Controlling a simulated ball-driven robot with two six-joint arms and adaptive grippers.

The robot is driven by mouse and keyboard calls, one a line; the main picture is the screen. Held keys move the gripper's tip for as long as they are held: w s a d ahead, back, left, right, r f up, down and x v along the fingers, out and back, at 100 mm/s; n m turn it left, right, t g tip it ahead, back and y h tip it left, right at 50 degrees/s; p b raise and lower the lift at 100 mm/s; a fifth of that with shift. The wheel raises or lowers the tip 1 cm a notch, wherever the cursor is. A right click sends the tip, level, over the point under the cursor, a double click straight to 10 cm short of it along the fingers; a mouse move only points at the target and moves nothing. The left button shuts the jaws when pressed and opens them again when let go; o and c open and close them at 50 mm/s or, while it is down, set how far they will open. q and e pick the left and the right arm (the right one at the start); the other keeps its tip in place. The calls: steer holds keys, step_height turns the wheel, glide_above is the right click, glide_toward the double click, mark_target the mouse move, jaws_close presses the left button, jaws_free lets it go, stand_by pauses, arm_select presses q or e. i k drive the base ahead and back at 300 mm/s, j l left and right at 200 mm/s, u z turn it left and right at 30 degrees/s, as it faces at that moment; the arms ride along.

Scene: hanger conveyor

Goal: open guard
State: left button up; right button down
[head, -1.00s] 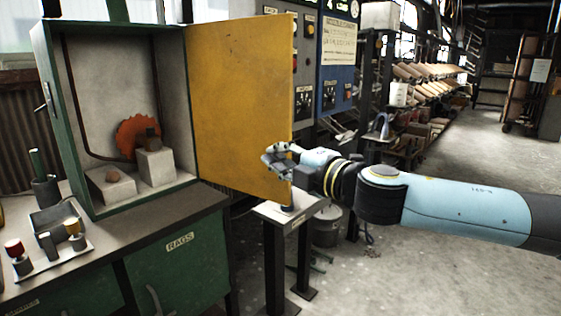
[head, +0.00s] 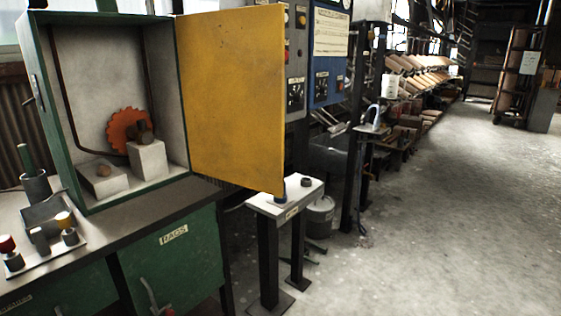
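The guard is a yellow door (head: 232,100) on the right side of a green cabinet (head: 52,120). It stands swung wide open to the right. Inside the cabinet are an orange toothed disc (head: 124,128), a taller white block (head: 149,158) with a dark round piece on it and a lower white block (head: 103,180) with a brown knob. Neither of my grippers shows in the head view.
The cabinet stands on a workbench (head: 120,228) with green doors, one labelled RAGS. A small white-topped stand (head: 286,198) is below the door's free edge. Red and yellow knobbed pieces are at left. Open floor (head: 450,220) lies to the right.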

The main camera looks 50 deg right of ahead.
mark_target(231, 61)
steer(key=l+u, duration=0.8)
